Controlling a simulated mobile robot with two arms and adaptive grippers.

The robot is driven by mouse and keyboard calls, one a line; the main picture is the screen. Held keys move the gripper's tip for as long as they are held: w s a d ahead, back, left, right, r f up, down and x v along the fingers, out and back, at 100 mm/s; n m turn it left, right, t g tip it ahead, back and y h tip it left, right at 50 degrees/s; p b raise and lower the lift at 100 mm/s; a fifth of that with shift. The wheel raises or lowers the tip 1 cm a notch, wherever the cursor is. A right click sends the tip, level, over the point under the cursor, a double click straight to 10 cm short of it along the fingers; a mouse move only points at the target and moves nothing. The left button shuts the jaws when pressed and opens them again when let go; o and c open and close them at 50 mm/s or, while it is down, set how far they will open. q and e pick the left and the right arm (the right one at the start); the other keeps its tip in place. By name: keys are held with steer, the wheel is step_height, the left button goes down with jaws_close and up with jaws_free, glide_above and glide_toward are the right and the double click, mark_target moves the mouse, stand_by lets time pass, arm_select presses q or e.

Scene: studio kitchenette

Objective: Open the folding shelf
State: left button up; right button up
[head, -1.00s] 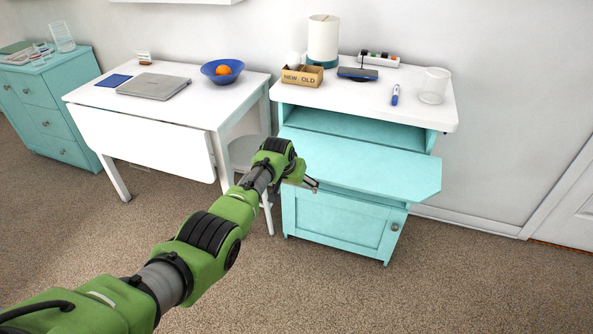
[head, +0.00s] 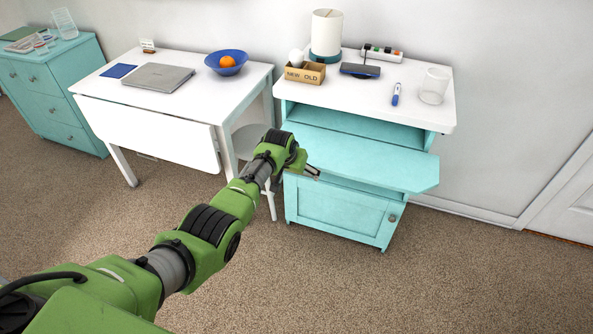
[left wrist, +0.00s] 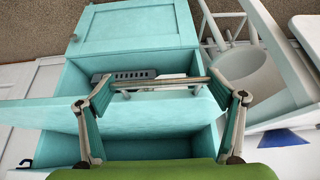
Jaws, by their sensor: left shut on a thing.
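The folding shelf (head: 375,158) is a turquoise board sticking out nearly level from the front of the turquoise cabinet, above its lower door (head: 340,212). In the left wrist view the board (left wrist: 140,115) runs across the picture between my fingers. My left gripper (head: 314,173) is at the shelf's front left edge. My right gripper is in neither view.
The cabinet's white top (head: 425,115) holds a lamp (head: 326,35), a box (head: 305,73), a glass (head: 434,86) and other small items. A white drop-leaf table (head: 250,92) stands left of the cabinet, with a stool between. Carpet in front is clear.

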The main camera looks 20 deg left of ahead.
arm_select(q)
steer(key=shift+w+r, duration=0.15)
steer(key=shift+r, duration=0.1)
steer(key=o, duration=1.4)
steer(key=shift+o, duration=0.6)
steer(key=shift+s+f, duration=0.1)
steer(key=shift+s, duration=0.1)
steer(key=v, duration=1.2)
